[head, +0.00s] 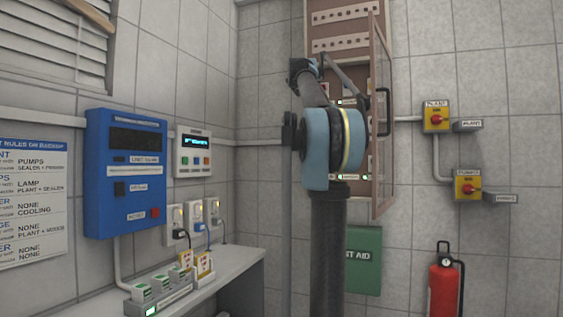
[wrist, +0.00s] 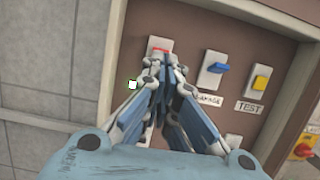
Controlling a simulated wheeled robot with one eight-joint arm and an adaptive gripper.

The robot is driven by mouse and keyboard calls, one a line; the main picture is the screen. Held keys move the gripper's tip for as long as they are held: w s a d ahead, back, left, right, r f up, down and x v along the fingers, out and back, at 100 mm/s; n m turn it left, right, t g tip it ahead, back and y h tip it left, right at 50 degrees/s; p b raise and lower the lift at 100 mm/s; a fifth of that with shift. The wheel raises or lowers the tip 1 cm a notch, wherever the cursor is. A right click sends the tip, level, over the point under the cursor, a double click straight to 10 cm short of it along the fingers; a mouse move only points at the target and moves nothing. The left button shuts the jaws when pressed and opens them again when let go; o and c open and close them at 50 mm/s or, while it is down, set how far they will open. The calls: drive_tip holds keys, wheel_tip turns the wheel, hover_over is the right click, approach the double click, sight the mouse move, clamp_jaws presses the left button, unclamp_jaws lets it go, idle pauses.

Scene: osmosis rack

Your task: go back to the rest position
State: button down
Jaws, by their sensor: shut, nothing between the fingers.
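My gripper (wrist: 165,58) is shut and empty in the wrist view. Its fingertips are together in front of a switch plate with a red part (wrist: 160,48) on the brown panel (wrist: 235,30). I cannot tell whether the tips touch it. In the head view my column and blue arm joint fill the middle and cover part of the open brown cabinet (head: 350,17). The gripper itself is not clear there.
The wrist view shows a blue switch (wrist: 215,67) and a yellow button (wrist: 260,83) right of the fingers. The glazed cabinet door (head: 382,190) stands open beside my arm. A blue wall box (head: 125,200), a bench (head: 230,268) and a fire extinguisher (head: 444,288) flank it.

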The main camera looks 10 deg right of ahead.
drive_tip(key=s+a+f+n+g+y, duration=0.1)
drive_tip(key=s+a+f+n+y, duration=0.35)
drive_tip(key=a+f+n, duration=0.6)
drive_tip(key=s+a+f+n+g+y, duration=0.25)
drive_tip(key=f+n+y, duration=0.35)
drive_tip(key=f, duration=1)
drive_tip(key=s+a+f+n+g+y, duration=0.1)
drive_tip(key=s+a+f+n+y, duration=0.25)
drive_tip(key=a+f+n, duration=0.6)
drive_tip(key=s+d+f+n+g, duration=0.1)
drive_tip(key=s+f+n+g, duration=0.2)
drive_tip(key=s+f, duration=0.8)
drive_tip(key=s+d+f+n+g+h, duration=0.1)
drive_tip(key=s+f+n+g, duration=0.3)
drive_tip(key=f, duration=1.9)
drive_tip(key=s+d+f+n+g+h, duration=0.1)
drive_tip(key=s+f+n+g, duration=0.3)
drive_tip(key=s+f+n, duration=0.5)
drive_tip(key=s+d+f, duration=0.1)
drive_tip(key=s+f, duration=0.7)
drive_tip(key=s, duration=0.3)
drive_tip(key=shift+s+n, duration=0.25)
drive_tip(key=shift+n, duration=0.05)
drive_tip(key=shift+f, duration=0.1)
